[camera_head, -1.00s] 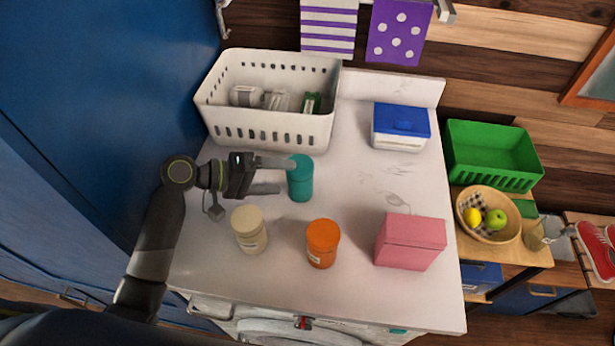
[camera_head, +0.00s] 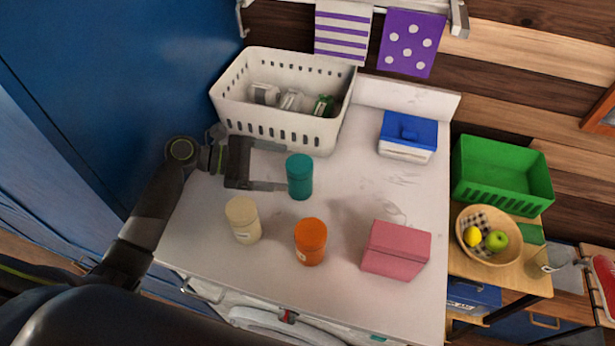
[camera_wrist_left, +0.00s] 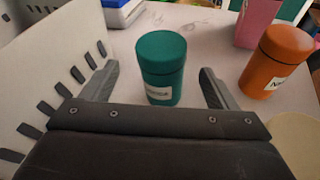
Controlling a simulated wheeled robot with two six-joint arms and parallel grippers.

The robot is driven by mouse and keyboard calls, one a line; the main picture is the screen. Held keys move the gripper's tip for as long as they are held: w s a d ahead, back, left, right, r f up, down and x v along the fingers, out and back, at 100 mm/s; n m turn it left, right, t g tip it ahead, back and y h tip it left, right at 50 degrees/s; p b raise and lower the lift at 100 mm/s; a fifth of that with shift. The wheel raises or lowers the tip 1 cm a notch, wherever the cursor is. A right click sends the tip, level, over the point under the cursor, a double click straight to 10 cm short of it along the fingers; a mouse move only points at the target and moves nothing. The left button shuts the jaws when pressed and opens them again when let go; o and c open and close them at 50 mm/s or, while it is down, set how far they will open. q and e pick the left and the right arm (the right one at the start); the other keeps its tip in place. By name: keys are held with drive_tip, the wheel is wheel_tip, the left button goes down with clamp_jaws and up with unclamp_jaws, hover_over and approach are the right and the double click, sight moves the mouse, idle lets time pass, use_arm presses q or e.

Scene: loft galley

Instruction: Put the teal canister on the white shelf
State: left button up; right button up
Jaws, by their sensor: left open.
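The teal canister (camera_head: 300,177) stands upright on the white countertop (camera_head: 360,210), left of the middle. My left gripper (camera_head: 282,166) is open, low over the counter, to the left of the canister, with its fingers pointing at it. In the left wrist view the canister (camera_wrist_left: 162,68) stands ahead of and between the two open fingers (camera_wrist_left: 158,85), with a white label facing me. I cannot tell that either finger touches it. No white shelf is plainly in view. My right gripper is not in view.
A white slotted basket (camera_head: 268,122) stands behind my left gripper. A cream canister (camera_head: 243,220), an orange canister (camera_head: 311,242) and a pink box (camera_head: 396,250) stand in front. A blue-lidded box (camera_head: 408,136) is at the back right. The counter right of the teal canister is clear.

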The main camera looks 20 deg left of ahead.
sight(308, 168)
use_arm(q)
drive_tip(key=shift+w+d+f+n+p, duration=0.1)
drive_tip(key=shift+w+d+n+p, duration=0.15)
drive_tip(key=shift+d+n, duration=0.25)
drive_tip(key=shift+w+d+n+p, duration=0.2)
drive_tip(key=shift+d+n, duration=0.2)
drive_tip(key=shift+d, duration=0.1)
drive_tip(key=d+p, duration=0.1)
drive_tip(key=d, duration=0.1)
drive_tip(key=w+d+p, duration=0.1)
drive_tip(key=shift+d+f, duration=0.15)
drive_tip(key=shift+d, duration=0.25)
drive_tip(key=shift+w+d+f, duration=0.3)
drive_tip(key=shift+d+f, duration=0.05)
drive_tip(key=shift+d, duration=0.25)
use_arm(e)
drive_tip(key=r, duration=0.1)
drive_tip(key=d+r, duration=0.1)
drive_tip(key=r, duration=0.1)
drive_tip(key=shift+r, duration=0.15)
use_arm(q)
drive_tip(key=shift+c, duration=0.2)
drive_tip(key=c, duration=1.2)
drive_tip(key=shift+c, duration=0.2)
